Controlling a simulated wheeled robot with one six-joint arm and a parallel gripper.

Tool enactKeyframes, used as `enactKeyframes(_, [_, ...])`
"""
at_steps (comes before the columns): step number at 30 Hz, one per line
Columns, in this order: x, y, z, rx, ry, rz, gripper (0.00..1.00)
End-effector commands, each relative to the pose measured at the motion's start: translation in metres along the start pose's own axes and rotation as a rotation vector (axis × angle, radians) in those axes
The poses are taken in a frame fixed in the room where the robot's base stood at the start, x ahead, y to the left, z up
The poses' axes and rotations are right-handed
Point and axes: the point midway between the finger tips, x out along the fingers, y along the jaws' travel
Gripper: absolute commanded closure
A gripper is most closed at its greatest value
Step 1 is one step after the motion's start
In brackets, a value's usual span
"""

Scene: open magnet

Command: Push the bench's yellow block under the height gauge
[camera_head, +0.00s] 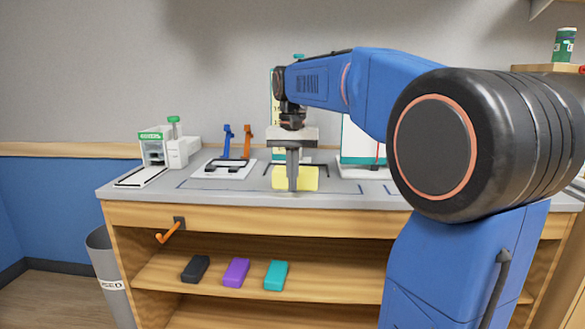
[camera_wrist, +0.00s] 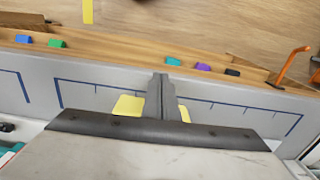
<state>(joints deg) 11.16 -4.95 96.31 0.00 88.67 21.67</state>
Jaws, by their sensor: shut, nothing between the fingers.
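The yellow block (camera_head: 309,178) lies on the grey bench top, inside a dark blue marked outline. My gripper (camera_head: 292,189) is shut and empty, pointing down in front of the block and hiding its middle. In the wrist view the yellow block (camera_wrist: 127,106) shows on both sides of my shut gripper (camera_wrist: 160,77). I cannot tell whether the fingers touch it. A tall teal-edged panel with a yellow strip (camera_head: 275,96) stands behind my gripper, perhaps part of the height gauge; my gripper and wrist cover much of that area.
A green-and-white device (camera_head: 153,148) and a stand with blue and orange levers (camera_head: 227,142) are on the left. A white panel (camera_head: 358,143) stands right of the block. Black (camera_head: 195,269), purple (camera_head: 236,272) and teal (camera_head: 276,275) blocks lie on the shelf below. An orange handle (camera_head: 168,233) hangs at the front.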

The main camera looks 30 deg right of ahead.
Motion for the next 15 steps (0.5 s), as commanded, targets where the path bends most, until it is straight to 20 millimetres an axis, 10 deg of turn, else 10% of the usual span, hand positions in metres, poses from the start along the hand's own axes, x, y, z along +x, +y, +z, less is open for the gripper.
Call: enactKeyframes(15, [0.003,0.0,-0.039,0.001,0.0,0.0,1.0])
